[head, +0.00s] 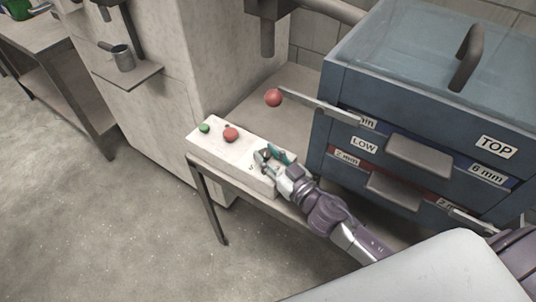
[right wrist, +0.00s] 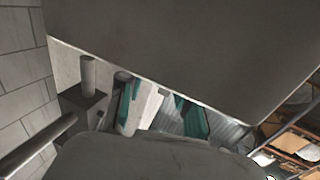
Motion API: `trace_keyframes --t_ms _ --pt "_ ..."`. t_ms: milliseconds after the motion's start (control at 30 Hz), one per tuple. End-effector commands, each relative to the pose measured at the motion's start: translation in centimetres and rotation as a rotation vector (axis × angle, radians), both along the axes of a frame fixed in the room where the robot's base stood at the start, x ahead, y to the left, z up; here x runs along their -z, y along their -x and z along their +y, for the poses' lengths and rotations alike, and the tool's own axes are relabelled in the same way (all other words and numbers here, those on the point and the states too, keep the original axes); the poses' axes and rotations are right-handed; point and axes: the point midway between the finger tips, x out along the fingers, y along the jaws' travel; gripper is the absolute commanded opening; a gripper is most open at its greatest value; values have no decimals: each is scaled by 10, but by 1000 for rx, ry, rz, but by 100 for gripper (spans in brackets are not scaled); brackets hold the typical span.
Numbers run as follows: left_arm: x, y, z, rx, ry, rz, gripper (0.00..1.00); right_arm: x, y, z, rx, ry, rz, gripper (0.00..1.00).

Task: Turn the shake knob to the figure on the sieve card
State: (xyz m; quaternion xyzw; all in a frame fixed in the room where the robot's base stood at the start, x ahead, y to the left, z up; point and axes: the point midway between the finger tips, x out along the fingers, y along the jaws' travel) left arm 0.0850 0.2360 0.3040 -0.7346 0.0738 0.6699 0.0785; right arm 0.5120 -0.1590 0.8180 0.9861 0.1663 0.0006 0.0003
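The white control box (head: 215,147) stands on a bench left of the blue sieve unit. It has a green button and a red button on top. My right gripper (head: 270,158) is at the box's near right end, where a small dark knob-like part and a mark "5" partly show. The fingers hide most of the knob. In the right wrist view, the teal finger pads (right wrist: 160,112) stand apart; I cannot tell whether they touch the knob. No sieve card can be made out for certain. My left gripper is not in view.
The blue sieve unit (head: 325,130) has drawers labelled TOP, LOW, 6 mm and 2 mm. A lever with a red ball (head: 273,98) sticks out from it above the box. A wall shelf (head: 128,76) holds a metal cup.

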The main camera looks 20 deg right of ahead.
Motion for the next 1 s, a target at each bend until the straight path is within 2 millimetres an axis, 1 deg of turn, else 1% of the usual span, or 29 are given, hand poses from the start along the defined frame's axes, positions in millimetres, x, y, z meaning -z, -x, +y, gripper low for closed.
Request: trace_keyframes --t_ms 33,100,133,400,533,667,800,1000 --pt "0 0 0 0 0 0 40 0 0 0 0 0 1 45" --pt "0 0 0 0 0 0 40 0 0 0 1 0 1 57" --pt "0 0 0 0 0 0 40 0 0 0 1 0 1 59" --pt "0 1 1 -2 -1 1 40 0 0 0 1 -1 1 59" --pt "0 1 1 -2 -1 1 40 1 8 -2 0 -4 4 59" --pt "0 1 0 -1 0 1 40 2 28 -9 2 -5 5 59" --pt "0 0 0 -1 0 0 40 2 58 -20 3 -5 7 59" --pt "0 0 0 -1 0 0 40 1 94 -32 3 -3 4 59"
